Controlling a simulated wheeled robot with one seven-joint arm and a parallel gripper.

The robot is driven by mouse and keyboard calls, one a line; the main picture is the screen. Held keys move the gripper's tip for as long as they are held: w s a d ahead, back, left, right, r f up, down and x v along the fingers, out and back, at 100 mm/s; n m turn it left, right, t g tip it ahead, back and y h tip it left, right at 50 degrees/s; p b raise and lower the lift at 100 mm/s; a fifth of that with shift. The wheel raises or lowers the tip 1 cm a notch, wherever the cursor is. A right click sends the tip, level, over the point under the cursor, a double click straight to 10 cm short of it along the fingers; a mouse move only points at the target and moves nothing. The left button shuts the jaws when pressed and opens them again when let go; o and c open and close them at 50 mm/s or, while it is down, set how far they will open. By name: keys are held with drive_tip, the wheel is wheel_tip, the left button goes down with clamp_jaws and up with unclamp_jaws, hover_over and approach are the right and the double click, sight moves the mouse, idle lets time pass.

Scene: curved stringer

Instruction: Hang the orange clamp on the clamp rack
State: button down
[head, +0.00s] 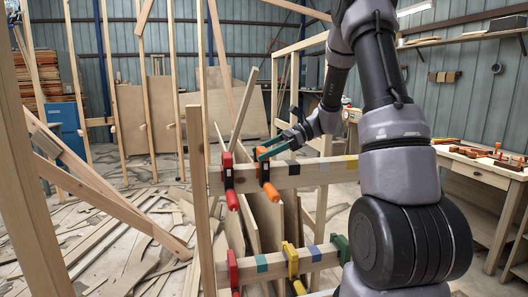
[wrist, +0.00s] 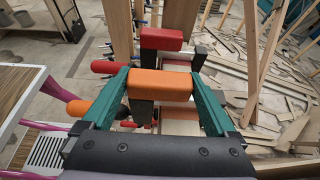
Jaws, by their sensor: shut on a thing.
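The orange clamp (head: 263,165) is upright at the upper rail (head: 310,173) of the wooden clamp rack, just right of a red clamp (head: 228,170). Its orange handle hangs below the rail. My gripper (head: 268,152) is shut on its top bar from above. In the wrist view, the green fingers of my gripper (wrist: 162,86) press both ends of the orange bar (wrist: 160,84), and pale rail wood (wrist: 180,113) shows under it. The clamp appears to straddle the rail; I cannot tell whether it bears on it. The red clamp (wrist: 162,39) is close beyond, apart from it.
The lower rail (head: 270,275) carries red (head: 233,268), yellow (head: 292,261) and green (head: 341,248) clamps. Upright studs stand around the rack. A workbench (head: 480,175) with tools is at right; scrap wood litters the floor.

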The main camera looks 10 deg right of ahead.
drive_tip(key=shift+f, duration=0.1)
drive_tip(key=shift+f, duration=0.3)
unclamp_jaws()
drive_tip(key=v, duration=1)
drive_tip(key=shift+d, duration=0.4)
drive_tip(key=shift+r, duration=0.15)
